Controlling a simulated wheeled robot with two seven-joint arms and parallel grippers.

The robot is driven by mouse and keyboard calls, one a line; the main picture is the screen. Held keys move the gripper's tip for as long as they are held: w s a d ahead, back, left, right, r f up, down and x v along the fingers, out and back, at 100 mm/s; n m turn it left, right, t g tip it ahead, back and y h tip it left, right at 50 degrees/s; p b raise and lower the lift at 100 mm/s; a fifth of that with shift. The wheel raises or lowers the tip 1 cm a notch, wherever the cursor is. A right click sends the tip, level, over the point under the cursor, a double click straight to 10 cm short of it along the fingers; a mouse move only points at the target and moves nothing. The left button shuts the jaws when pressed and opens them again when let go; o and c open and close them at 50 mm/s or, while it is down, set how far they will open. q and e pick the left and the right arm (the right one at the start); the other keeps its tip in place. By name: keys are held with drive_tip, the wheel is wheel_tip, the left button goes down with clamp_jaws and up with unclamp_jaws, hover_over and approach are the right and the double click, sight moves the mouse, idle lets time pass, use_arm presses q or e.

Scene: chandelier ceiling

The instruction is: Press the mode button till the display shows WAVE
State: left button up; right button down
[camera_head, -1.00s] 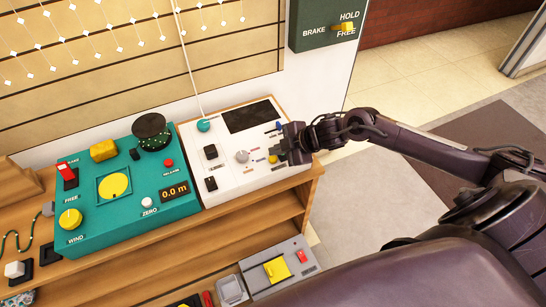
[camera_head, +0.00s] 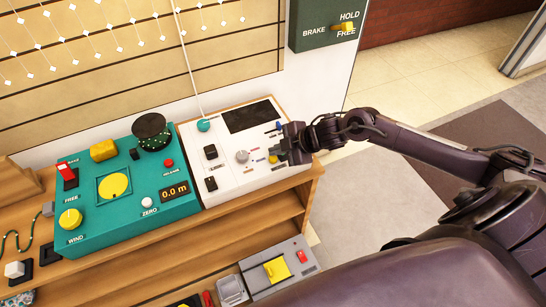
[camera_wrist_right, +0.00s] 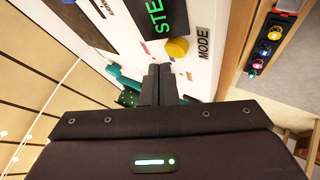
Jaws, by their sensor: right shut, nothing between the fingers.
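The white panel (camera_head: 231,180) stands on the wooden bench. Its yellow mode button (camera_head: 273,158) is near the right side, and it also shows in the right wrist view (camera_wrist_right: 177,48) beside the printed word MODE (camera_wrist_right: 203,42). Next to it in the wrist view is a black display (camera_wrist_right: 160,18) with green letters; only "STE" shows, the rest is cut off. My right gripper (camera_head: 284,151) is shut and empty over the panel's right side. Its fingertips (camera_wrist_right: 160,72) are close to the button; I cannot tell whether they touch it. My left gripper is not in view.
A teal console (camera_head: 125,195) with knobs and a "0.0 m" readout stands left of the panel. The panel also has a dark screen (camera_head: 248,117) and black switches (camera_head: 211,152). A green brake box (camera_head: 322,27) is on the wall. A grey box (camera_head: 278,268) sits lower in front.

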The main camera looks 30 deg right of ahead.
sight(277, 159)
drive_tip(key=shift+f, duration=0.1)
drive_tip(key=shift+f, duration=0.3)
drive_tip(key=shift+f+b, duration=0.4)
drive_tip(key=shift+f, duration=0.15)
idle(0.5)
drive_tip(key=shift+r, duration=0.15)
idle(0.3)
drive_tip(key=shift+r+p, duration=0.8)
drive_tip(key=shift+p, duration=0.2)
wheel_tip(277, 159, up, 5)
drive_tip(key=p, duration=0.5)
drive_tip(key=shift+r, duration=0.1)
